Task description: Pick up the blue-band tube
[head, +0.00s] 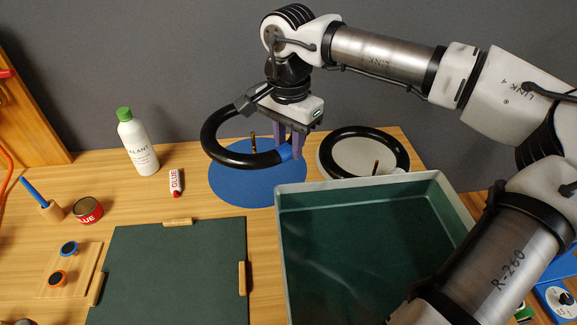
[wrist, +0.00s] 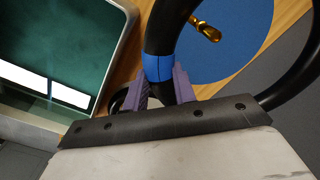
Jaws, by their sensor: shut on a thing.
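The blue-band tube (head: 210,148) is a thick black ring with a blue band (wrist: 158,68). In the head view it is tilted above the round blue mat (head: 240,192). My gripper (head: 291,152) is shut on the tube at the blue band, with its purple fingers on either side of it. The wrist view shows the fingers (wrist: 162,86) around the black tube just beside the band. A second black tube (head: 402,150), with a white band, lies on a round white mat (head: 358,157) to the right.
A green-lined tray (head: 437,178) stands in front of the mats. A white bottle (head: 138,145), a glue tube (head: 175,182), a red tin (head: 88,210) and a dark green mat (head: 170,275) are at the left. Brass valve stems rise near both rings.

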